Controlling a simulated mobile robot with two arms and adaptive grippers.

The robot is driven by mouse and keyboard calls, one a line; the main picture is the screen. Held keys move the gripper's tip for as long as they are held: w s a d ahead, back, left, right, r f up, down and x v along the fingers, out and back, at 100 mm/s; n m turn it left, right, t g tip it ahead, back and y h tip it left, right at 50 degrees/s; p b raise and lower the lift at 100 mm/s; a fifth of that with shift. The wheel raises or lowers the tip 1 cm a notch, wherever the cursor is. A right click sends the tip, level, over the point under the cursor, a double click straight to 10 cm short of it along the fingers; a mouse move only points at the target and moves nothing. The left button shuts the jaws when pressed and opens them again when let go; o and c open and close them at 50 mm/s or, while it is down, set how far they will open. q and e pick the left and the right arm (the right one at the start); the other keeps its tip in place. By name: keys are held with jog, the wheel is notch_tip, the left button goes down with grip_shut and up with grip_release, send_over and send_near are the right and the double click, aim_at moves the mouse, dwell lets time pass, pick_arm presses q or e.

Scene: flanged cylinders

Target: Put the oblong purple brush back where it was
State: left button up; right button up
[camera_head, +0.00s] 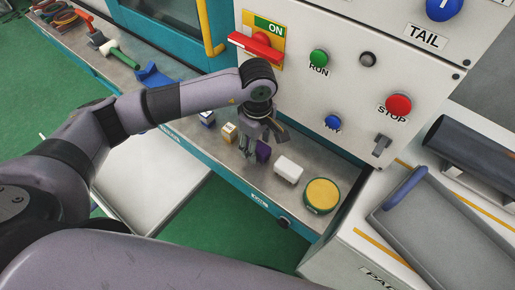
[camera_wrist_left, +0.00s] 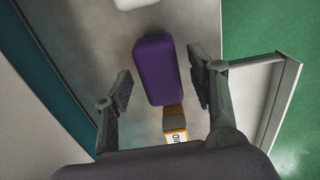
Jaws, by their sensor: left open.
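The oblong purple brush (camera_head: 263,152) rests on the grey metal ledge (camera_head: 262,183) below the control panel, partly hidden by my left gripper. In the left wrist view the purple brush (camera_wrist_left: 157,68) appears between the two fingers, with space on each side. My left gripper (camera_head: 256,143) points down over the ledge, beside the brush in the head view. It is open and empty, and its fingers show in the left wrist view (camera_wrist_left: 161,84). I cannot tell whether the fingertips are level with the brush or above it. My right gripper is not in view.
A white block (camera_head: 288,168) and a round yellow-topped green item (camera_head: 322,195) stand right of the brush. A small yellow labelled box (camera_head: 229,132) and a blue-white item (camera_head: 206,118) stand left of it. The control panel (camera_head: 345,80) rises behind the ledge.

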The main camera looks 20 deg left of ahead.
aim_at(258, 145)
pick_arm(q)
notch_tip(258, 145, up, 9)
jog(key=shift+r+b, duration=0.1)
jog(key=shift+b, duration=0.65)
